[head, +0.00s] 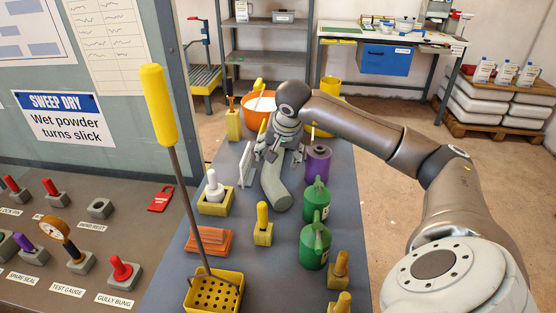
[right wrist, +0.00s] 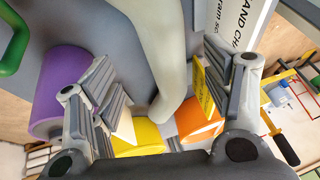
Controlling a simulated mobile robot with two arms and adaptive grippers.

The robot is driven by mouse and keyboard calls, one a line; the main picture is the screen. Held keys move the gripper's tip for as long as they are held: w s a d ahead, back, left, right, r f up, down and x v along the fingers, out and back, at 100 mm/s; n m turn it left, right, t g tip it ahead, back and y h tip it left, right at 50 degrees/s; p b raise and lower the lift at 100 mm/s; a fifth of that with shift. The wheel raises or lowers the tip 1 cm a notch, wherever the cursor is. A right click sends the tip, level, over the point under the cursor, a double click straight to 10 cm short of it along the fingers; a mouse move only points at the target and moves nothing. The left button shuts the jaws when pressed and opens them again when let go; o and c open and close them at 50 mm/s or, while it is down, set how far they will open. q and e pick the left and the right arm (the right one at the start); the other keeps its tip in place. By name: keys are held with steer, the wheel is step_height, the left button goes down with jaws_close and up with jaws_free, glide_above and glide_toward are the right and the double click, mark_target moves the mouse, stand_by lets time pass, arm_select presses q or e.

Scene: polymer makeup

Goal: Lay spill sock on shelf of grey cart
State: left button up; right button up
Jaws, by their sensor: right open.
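The spill sock (head: 277,182) is a thick, bent grey-green tube lying on the grey bench top (head: 335,190). My right gripper (head: 279,154) is over the sock's far part, with its fingers apart. In the right wrist view the sock (right wrist: 162,50) runs between the two spread fingers of the gripper (right wrist: 166,92), with gaps on both sides. My left gripper is out of view. I cannot tell which piece is the grey cart; a grey shelf rack (head: 266,57) stands at the back.
Close to the sock stand a purple can (head: 318,166), green jugs (head: 315,202), a white sign (head: 246,164) and an orange bucket (head: 257,120). A yellow-handled tool (head: 160,110) stands in a yellow basket (head: 213,292).

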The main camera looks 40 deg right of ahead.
steer(key=shift+x, duration=0.9)
steer(key=x, duration=0.2)
steer(key=p+x, duration=0.1)
steer(key=x, duration=0.1)
steer(key=shift+w, duration=0.3)
steer(key=shift+w+d+f, duration=0.15)
steer(key=shift+w+f, duration=0.1)
steer(key=shift+f, duration=0.2)
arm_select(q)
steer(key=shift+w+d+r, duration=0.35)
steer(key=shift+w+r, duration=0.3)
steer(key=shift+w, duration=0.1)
arm_select(e)
steer(key=shift+c, duration=0.8)
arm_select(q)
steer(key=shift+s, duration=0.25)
arm_select(e)
steer(key=shift+r, duration=0.1)
steer(key=c, duration=1.1)
